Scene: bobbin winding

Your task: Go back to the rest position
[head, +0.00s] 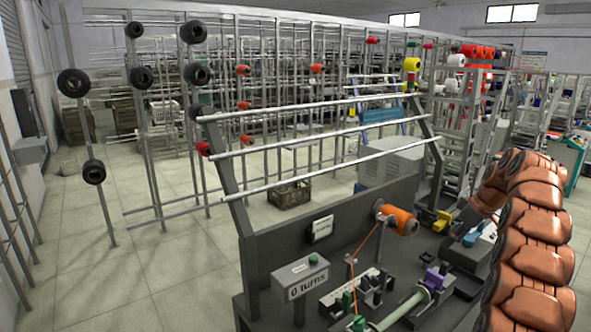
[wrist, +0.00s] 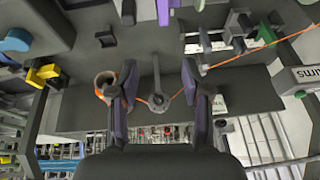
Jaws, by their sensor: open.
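My gripper (wrist: 160,68) is open in the wrist view, its two fingers apart with nothing held between the tips. A grey post with a ringed end (wrist: 158,101) shows between the fingers, and I cannot tell its distance from them. In the head view, an orange spool (head: 401,220) sits on the winding machine (head: 300,233). It shows end-on beside the left finger in the wrist view (wrist: 106,80). Orange thread (head: 364,262) runs down from the spool towards a green block (head: 358,323). The machine's box reads "0 turns" (head: 308,285). My arm (head: 527,240) fills the right side; my gripper is hard to make out there.
Long bare rails (head: 320,136) rise above the machine. A pale green shaft (head: 402,308), a purple block (head: 437,278) and a yellow block (head: 442,221) stand on its bench. Racks with black spools (head: 197,73) fill the back left. The tiled floor (head: 130,275) is clear at left.

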